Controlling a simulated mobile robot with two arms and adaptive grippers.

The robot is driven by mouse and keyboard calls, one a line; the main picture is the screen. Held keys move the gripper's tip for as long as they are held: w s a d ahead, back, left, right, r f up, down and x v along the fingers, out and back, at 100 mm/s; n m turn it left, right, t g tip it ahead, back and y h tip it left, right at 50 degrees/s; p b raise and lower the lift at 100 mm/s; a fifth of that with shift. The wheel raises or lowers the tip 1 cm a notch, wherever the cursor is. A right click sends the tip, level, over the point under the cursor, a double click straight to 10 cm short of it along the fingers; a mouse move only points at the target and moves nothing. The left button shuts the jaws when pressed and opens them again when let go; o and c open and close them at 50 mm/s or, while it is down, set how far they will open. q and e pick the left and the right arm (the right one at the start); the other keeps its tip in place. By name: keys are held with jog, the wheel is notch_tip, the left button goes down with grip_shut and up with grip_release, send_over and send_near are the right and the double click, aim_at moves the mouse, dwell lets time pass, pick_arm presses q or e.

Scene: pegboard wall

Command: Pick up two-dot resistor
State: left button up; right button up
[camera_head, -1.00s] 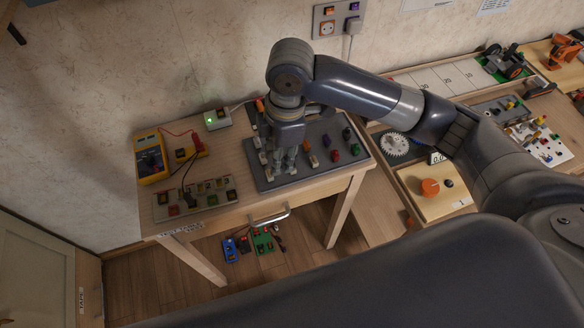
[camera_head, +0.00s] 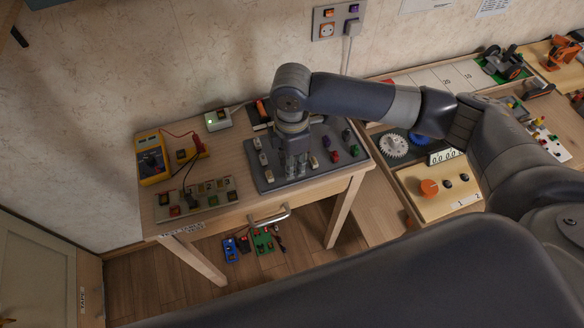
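Small components sit in rows on a grey board (camera_head: 278,185) on the small wooden table. A column of whitish ones (camera_head: 262,159) is at the board's left. A red one (camera_head: 335,157), a green one (camera_head: 354,151) and a purple one (camera_head: 346,134) are at its right. The dots are too small to read, so I cannot tell which is the two-dot resistor. My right gripper (camera_head: 296,170) points down over the middle of the board and hides what lies beneath. Its fingers look close together, but whether they hold anything is unclear. My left gripper is not in view.
A yellow multimeter (camera_head: 151,160) and a grey strip of colored parts (camera_head: 166,214) are at the table's left. A box with a green light (camera_head: 217,119) stands at the back. A white gear (camera_head: 393,145) and an orange knob (camera_head: 429,187) are on the right bench.

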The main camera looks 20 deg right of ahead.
jog(key=shift+f, duration=0.95)
jog(key=shift+c, duration=0.6)
jog(key=shift+c, duration=1.4)
jog(key=shift+r, duration=0.15)
